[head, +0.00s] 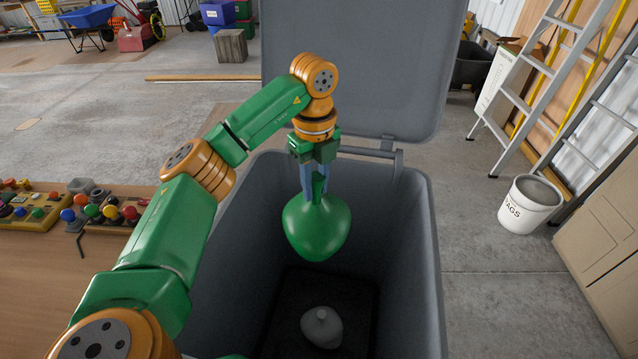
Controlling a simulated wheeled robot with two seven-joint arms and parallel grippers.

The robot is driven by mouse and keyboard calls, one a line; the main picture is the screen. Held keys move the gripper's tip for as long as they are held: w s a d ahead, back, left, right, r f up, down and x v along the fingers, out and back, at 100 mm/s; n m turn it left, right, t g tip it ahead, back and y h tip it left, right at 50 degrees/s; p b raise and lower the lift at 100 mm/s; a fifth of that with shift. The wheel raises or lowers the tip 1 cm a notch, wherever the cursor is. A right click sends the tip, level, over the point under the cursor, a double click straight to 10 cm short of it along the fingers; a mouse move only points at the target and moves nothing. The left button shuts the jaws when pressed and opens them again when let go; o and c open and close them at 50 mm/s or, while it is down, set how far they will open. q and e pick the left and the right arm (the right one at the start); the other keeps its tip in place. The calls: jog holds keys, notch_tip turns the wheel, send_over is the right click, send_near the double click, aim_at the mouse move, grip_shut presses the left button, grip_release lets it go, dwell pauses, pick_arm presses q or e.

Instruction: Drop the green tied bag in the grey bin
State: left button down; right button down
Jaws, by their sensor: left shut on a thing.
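The green tied bag (317,228) hangs upright from my left gripper (314,188), which is shut on its narrow top. The grey bin (418,265) stands open, its lid (360,75) tipped up behind it. The bag is over the bin's opening, apart from the bin floor as far as I can tell. A pale grey tied bag (321,328) lies on the dark floor inside the bin. My right gripper is not in view.
A wooden bench (50,285) with colored knobs on boards is at the left. A white bucket (529,205), a stepladder (535,85) and a cardboard box (605,245) stand at the right. Open concrete floor lies at the upper left.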

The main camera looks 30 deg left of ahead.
aim_at(316, 196)
pick_arm(q)
jog(key=shift+f, duration=0.2)
notch_tip(316, 196, down, 4)
jog(key=shift+s+d+f, duration=0.1)
jog(key=shift+s+f, duration=0.05)
jog(key=shift+f, duration=0.65)
jog(key=c, duration=0.6)
grip_release()
jog(key=shift+r, duration=0.1)
jog(key=shift+o, duration=0.2)
notch_tip(316, 196, up, 3)
jog(key=shift+f+b, duration=0.1)
jog(key=shift+b, duration=0.65)
notch_tip(316, 196, up, 4)
jog(key=shift+r+p, duration=0.2)
jog(key=shift+p, duration=0.1)
jog(key=shift+f, duration=0.1)
